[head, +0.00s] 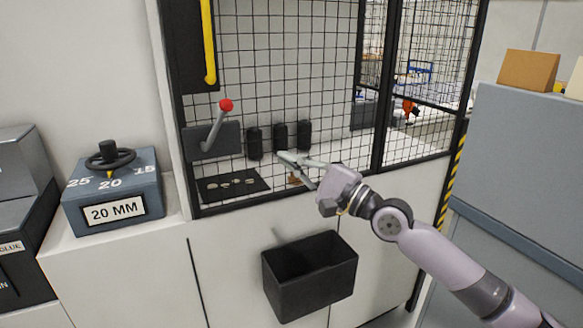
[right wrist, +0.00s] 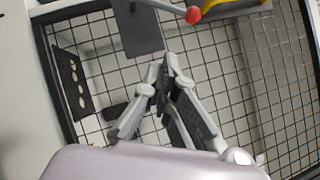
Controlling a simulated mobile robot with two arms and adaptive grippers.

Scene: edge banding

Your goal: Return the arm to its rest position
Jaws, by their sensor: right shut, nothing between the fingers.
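My right arm comes in from the lower right in the head view. My right gripper (head: 290,160) is in front of the wire mesh cage (head: 330,75), its fingers pointing left. In the right wrist view the gripper (right wrist: 163,72) is shut with its fingertips together and nothing between them. A lever with a red knob (head: 226,104) on a grey plate (head: 205,140) stands to the left of the gripper. The red knob also shows at the top of the right wrist view (right wrist: 193,14). My left gripper is not in view.
A black open bin (head: 310,290) hangs on the white cabinet front below the gripper. A dial box marked 20 MM (head: 112,190) sits on the left counter. A grey-blue cabinet (head: 530,170) with an orange-brown block (head: 528,70) on top stands at the right, near my arm.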

